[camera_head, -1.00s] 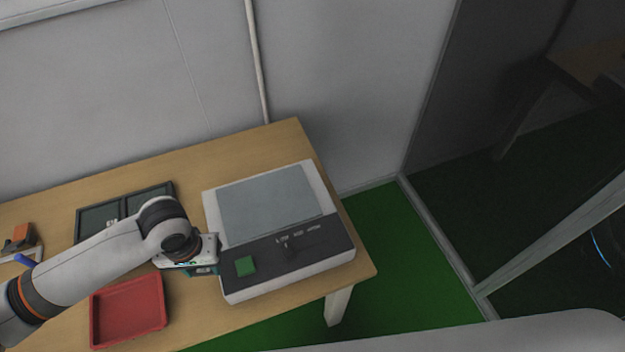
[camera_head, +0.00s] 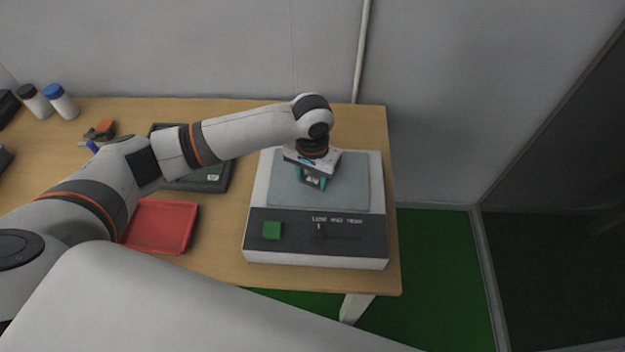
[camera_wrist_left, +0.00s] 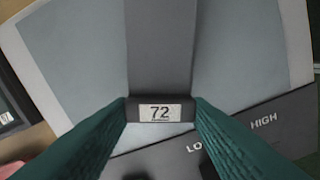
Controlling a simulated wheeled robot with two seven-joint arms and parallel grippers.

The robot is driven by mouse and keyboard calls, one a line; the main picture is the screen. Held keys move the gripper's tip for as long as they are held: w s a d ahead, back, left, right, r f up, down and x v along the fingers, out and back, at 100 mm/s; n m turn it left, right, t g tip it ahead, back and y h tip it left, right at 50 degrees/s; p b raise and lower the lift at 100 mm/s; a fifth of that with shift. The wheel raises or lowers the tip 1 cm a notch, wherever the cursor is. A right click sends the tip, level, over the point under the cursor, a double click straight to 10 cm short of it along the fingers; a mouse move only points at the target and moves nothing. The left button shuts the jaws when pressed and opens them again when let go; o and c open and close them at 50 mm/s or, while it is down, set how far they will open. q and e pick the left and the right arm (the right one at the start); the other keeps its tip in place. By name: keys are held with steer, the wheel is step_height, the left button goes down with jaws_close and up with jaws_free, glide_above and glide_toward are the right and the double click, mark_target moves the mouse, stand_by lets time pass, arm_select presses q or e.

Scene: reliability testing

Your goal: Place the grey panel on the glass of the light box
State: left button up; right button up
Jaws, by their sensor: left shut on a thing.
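The light box (camera_head: 318,232) is a white case with a pale glass (camera_head: 350,190), a dark front strip and a green button. My left gripper (camera_head: 311,183) is over the glass, its teal fingers pointing down. In the left wrist view the fingers (camera_wrist_left: 160,112) are shut on the grey panel (camera_wrist_left: 160,50), gripping its end with a white "72" label. The panel reaches away over the glass (camera_wrist_left: 80,60), out of the top of that view. In the head view the panel is mostly hidden by the gripper. I cannot tell whether it touches the glass.
A red tray (camera_head: 160,226) lies left of the light box. A dark case (camera_head: 205,180) is behind the left arm. An orange item (camera_head: 105,128) and two white bottles (camera_head: 62,102) stand at the table's far left. The table's right edge is close to the light box.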

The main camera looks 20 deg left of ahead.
arm_select(q)
steer(key=shift+f, duration=1.05)
arm_select(e)
steer(key=shift+d+r, duration=0.1)
steer(key=shift+d, duration=0.3)
arm_select(q)
steer(key=o, duration=1)
steer(key=shift+f, duration=0.1)
steer(key=shift+c, duration=0.2)
step_height(320, 180, up, 12)
steer(key=shift+b, duration=0.3)
arm_select(e)
steer(key=shift+a+f, duration=0.15)
steer(key=shift+f, duration=0.2)
arm_select(q)
steer(key=shift+s, duration=0.1)
